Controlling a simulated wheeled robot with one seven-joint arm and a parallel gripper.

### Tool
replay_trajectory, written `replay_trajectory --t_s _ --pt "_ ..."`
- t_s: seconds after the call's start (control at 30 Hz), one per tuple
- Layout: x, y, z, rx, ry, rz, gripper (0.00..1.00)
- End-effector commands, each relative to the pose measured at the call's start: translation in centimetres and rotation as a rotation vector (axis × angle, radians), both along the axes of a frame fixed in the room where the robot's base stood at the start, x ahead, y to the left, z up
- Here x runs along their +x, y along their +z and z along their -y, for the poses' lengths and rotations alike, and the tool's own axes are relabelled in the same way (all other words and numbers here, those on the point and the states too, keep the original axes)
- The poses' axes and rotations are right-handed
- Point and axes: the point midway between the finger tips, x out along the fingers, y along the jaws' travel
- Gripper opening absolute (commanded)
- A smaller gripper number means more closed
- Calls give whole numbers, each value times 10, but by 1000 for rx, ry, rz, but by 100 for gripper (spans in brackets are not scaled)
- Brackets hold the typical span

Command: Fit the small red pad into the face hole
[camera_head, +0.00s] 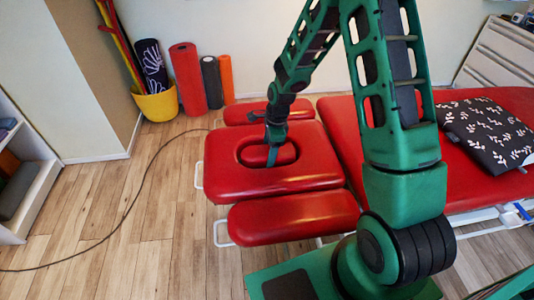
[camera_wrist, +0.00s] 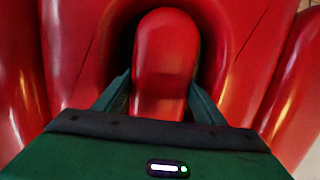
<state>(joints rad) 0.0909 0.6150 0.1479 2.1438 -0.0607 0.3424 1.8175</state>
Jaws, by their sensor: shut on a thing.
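The small red pad (camera_head: 287,154) is an elongated, rounded piece at the face hole (camera_head: 268,170) of the red headrest section (camera_head: 225,178). In the wrist view the pad (camera_wrist: 166,45) lies between the two fingers of my gripper (camera_wrist: 160,92), which is shut on it. The pad is lined up lengthwise with the hole. A dark gap (camera_wrist: 123,38) shows around its far end and sides. I cannot tell whether the pad is inside the hole or just above it. My gripper (camera_head: 272,152) points down from above and hides part of the pad.
Red armrest pads lie on the near side (camera_head: 295,215) and far side (camera_head: 240,112) of the headrest. The main couch (camera_head: 345,135) extends right, with a patterned dark pillow (camera_head: 492,130). A yellow bucket (camera_head: 157,103) and rolled mats (camera_head: 188,77) stand by the wall. A cable crosses the floor.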

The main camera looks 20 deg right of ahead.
Motion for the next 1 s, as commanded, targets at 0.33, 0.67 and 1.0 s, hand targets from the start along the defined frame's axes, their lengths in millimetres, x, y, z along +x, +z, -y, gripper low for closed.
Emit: replay_trajectory --t_s 0.33,0.67,1.0 --pt "0 1 0 0 0 1 86" --pt "1 41 6 -1 -1 5 86" --pt "-1 95 13 0 1 0 86"
